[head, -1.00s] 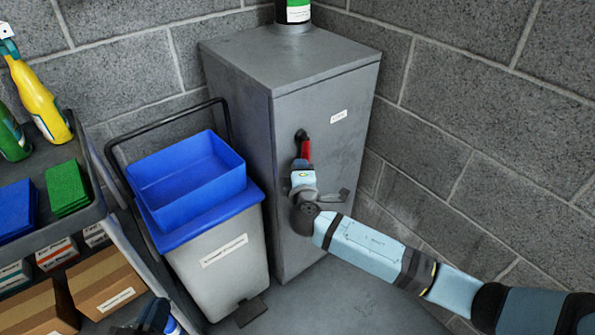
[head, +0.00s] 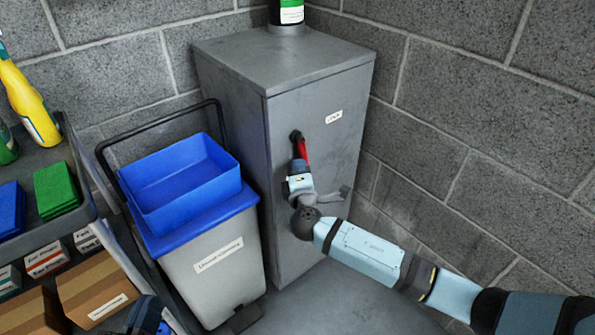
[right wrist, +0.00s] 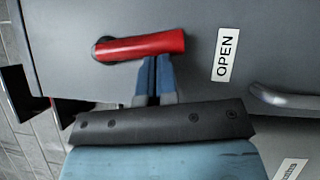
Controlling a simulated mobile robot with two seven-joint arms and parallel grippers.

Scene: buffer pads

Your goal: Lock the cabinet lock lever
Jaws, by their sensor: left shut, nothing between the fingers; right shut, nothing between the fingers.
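The red lock lever (head: 302,150) is on the front of the grey cabinet (head: 320,85). It hangs down from its dark pivot; in the right wrist view the red lever (right wrist: 140,47) lies across the picture, its free end toward a label (right wrist: 225,55) reading OPEN. My right gripper (head: 299,167) is shut and empty. Its fingertips, also in the right wrist view (right wrist: 158,62), are right at the lever, beside its grip; I cannot tell whether they touch. My left gripper (head: 147,316) is low at the left, partly out of frame, its fingers hardly visible.
A second label (head: 334,117), too small to read surely, is up and right of the lever. A silver handle (right wrist: 285,97) is near my right gripper. A bin (head: 225,265) with a blue tub (head: 180,185) stands left of the cabinet, beside a loaded cart (head: 95,215). Block walls stand behind.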

